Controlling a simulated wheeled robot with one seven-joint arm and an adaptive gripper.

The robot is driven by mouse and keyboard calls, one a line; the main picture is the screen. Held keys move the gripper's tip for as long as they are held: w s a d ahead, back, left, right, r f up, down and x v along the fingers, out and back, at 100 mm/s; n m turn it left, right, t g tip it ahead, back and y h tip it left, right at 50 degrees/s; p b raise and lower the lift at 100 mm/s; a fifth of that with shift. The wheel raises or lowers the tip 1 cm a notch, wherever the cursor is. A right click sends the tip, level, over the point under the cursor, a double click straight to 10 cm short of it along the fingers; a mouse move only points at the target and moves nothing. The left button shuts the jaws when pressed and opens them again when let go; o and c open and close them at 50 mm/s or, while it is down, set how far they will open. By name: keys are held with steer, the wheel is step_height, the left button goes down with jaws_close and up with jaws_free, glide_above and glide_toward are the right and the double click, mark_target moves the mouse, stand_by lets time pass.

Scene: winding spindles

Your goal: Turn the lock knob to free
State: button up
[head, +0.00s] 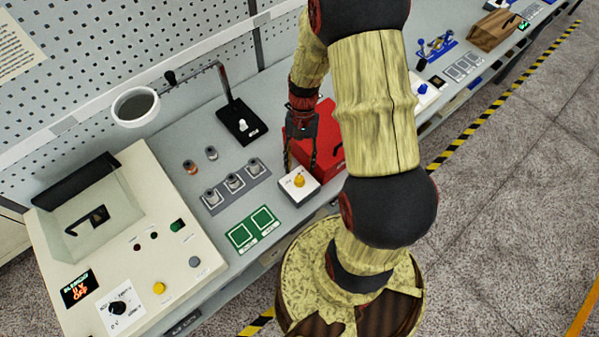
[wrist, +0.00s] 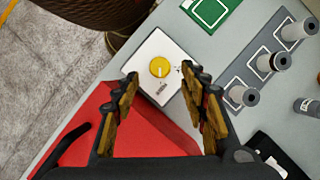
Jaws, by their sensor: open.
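The yellow lock knob (head: 299,181) sits on top of a small white box (head: 312,192) on the grey bench. In the wrist view the knob (wrist: 159,67) shows from above, with a pale pointer mark on its face, and small dark markings lie on the white box (wrist: 150,52) around it. The markings are too small to read. My gripper (wrist: 168,90) is open and empty, its fingers apart. The knob appears beyond the fingertips, between their lines, and not touched. In the head view my gripper (head: 300,160) hangs just behind the white box, partly hidden by my arm.
A red box (head: 325,158) with a black handle stands right beside the white box. Green pads (head: 252,230) and a grey strip with several metal posts (head: 233,183) lie left of it. A black-based lever stand (head: 242,122) is behind. The bench front edge is close.

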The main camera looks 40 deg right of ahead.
steer(key=v, duration=0.7)
stand_by(0.4)
